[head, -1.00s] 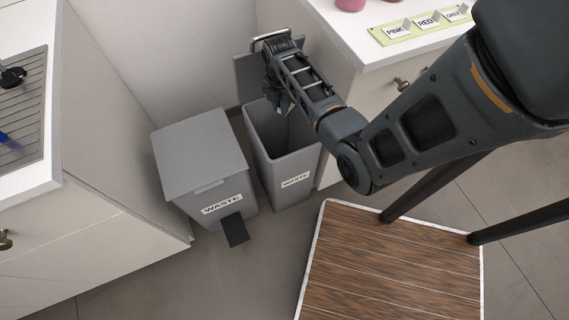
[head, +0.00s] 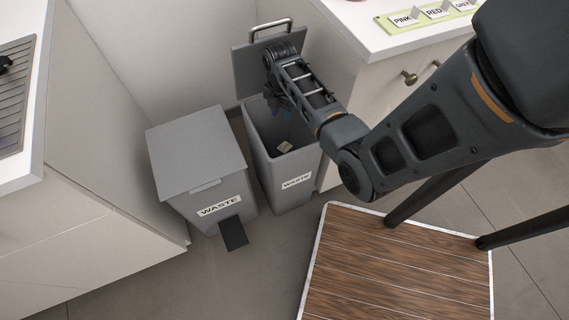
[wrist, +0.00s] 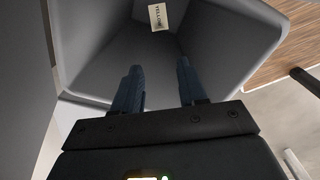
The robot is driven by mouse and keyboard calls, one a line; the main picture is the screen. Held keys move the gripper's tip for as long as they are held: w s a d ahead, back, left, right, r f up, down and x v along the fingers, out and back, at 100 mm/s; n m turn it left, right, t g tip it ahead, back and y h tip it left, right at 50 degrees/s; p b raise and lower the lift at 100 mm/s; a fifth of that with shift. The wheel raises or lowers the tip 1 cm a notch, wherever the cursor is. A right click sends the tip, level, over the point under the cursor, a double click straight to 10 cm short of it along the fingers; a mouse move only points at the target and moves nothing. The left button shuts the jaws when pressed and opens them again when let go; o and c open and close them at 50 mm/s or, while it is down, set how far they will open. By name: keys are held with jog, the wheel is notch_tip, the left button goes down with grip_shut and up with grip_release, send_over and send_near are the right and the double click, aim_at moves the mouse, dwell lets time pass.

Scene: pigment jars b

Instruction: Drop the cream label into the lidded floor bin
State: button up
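The cream label (head: 285,147), with dark lettering that seems to read YELLOW in the wrist view (wrist: 158,17), is inside the right grey bin (head: 290,168). I cannot tell whether it is resting or still falling. That bin is marked WASTE and its lid (head: 256,72) stands raised at the back. My gripper (wrist: 158,82) is open and empty, its two blue-grey fingers apart, pointing down into the bin's mouth. The label is beyond the fingertips and apart from them. In the head view my arm partly hides the gripper.
A second grey WASTE bin (head: 197,152) with a shut lid and a black pedal (head: 233,233) stands just left. White cabinets flank both sides. A wooden platform (head: 390,265) lies in front.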

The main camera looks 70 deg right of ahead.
jog(key=shift+o, duration=0.7)
notch_tip(320, 180, up, 8)
jog(key=p, duration=0.1)
jog(key=shift+f, duration=0.1)
